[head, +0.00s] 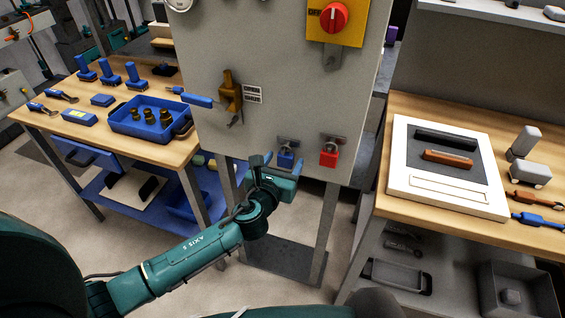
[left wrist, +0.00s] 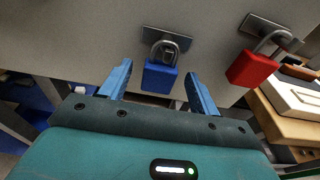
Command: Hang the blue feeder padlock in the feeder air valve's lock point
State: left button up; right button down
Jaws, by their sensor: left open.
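The blue padlock (head: 286,159) hangs by its grey shackle from a small metal bracket low on the grey panel. In the left wrist view the blue padlock (left wrist: 160,77) appears between the two blue fingers. My left gripper (head: 281,164) is open just in front of it, with the fingers spread to either side and a gap on each side. The left gripper (left wrist: 158,72) holds nothing. The brass air valve (head: 231,92) with its blue handle (head: 197,100) is higher on the panel, to the left. Its lock hole is too small to make out. My right gripper is not in view.
A red padlock (head: 329,158) hangs on a bracket just right of the blue one. A yellow switch box with a red knob (head: 334,17) is above. A left bench carries a blue tray (head: 150,128); a right bench carries a white-framed board (head: 445,197).

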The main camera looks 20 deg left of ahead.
pick_arm(q)
jog(key=shift+c, duration=0.3)
jog(key=c, duration=0.9)
jog(key=o, duration=0.3)
jog(key=c, duration=0.5)
jog(key=shift+r+p, duration=0.7)
jog(key=shift+p, duration=0.1)
jog(key=shift+s, duration=0.3)
jog(key=shift+s, duration=0.1)
